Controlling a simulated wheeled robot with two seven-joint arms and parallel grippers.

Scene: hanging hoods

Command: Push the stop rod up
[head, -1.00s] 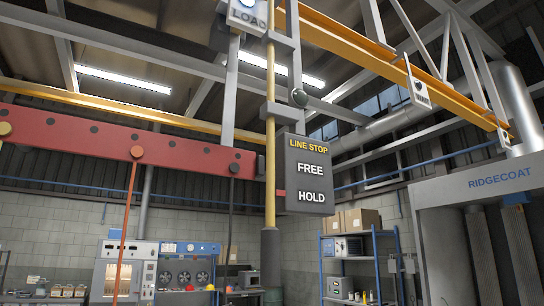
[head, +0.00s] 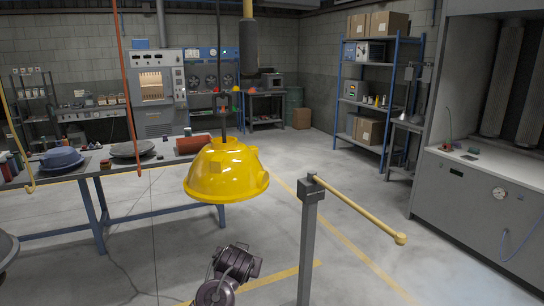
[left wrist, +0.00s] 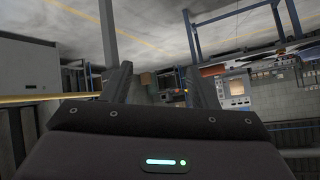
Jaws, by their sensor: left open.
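The stop rod (head: 248,8) shows at the top of the head view as a short yellow length above a dark cylindrical lower end (head: 250,48). It hangs upright; its upper part and the LINE STOP sign are out of the frame. My left gripper (left wrist: 157,76) is open in the left wrist view, with its two dark fingers apart and nothing seen between them. Part of my arm shows low in the middle of the head view, well below the rod; the fingers cannot be made out there. My right gripper is in neither view.
A yellow hood (head: 226,170) hangs on a dark rod just below and left of the stop rod. A grey post (head: 308,240) with a yellow lever (head: 358,212) stands right of it. A table (head: 100,172) is at the left, a grey booth (head: 480,215) at the right.

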